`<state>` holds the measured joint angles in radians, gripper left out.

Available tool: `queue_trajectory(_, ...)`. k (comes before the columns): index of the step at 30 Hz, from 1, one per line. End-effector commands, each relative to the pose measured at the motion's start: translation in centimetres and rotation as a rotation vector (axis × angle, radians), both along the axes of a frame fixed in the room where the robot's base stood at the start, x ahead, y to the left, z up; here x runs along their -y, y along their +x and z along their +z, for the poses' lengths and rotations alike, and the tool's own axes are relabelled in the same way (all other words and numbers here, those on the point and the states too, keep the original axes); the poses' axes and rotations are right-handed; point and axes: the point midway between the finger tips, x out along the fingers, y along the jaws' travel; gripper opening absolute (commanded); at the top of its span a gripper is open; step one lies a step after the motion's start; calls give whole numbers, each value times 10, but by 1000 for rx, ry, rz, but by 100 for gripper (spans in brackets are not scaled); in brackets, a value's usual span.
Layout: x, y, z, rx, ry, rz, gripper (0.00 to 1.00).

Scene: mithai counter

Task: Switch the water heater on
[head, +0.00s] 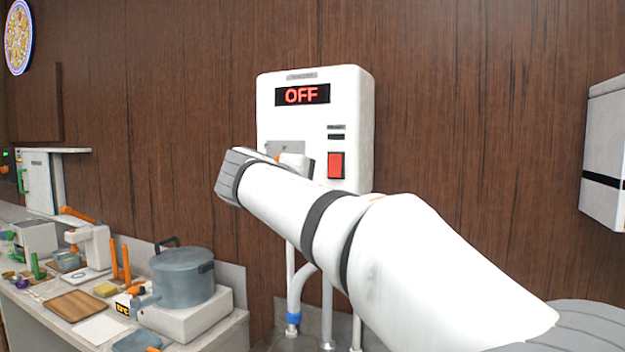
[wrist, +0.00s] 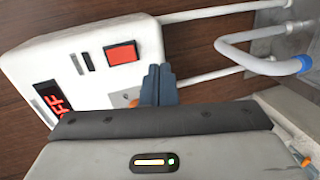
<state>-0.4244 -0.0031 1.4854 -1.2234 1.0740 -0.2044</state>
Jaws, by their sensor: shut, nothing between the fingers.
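The water heater (head: 357,100) is a white box on the wood wall, and its display (head: 302,95) reads OFF in red. A red rocker switch (head: 336,165) sits at its lower right front. In the wrist view the heater (wrist: 100,50) lies tilted, with the red switch (wrist: 122,53) above and left of the fingertips. My gripper (wrist: 158,72) is shut and empty, its dark fingertips near the heater's lower edge and apart from the switch. Whether they touch the heater I cannot tell. In the head view my arm hides the heater's lower part and most of the gripper.
Pipes (head: 327,305) run down below the heater. At the left a counter holds a grey pot (head: 183,277) on a white block, a wooden board (head: 76,305) and a scale. A white wall box (head: 604,155) hangs at the far right. The wall right of the heater is bare.

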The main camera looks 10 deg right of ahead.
Motion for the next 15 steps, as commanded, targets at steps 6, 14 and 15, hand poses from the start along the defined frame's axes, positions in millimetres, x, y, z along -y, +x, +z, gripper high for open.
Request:
queue_trajectory(6, -23, 13, 38, 84, -108, 17, 0)
queue_trajectory(14, -24, 14, 41, 88, -116, 18, 0)
queue_trajectory(15, -24, 14, 41, 89, -115, 18, 0)
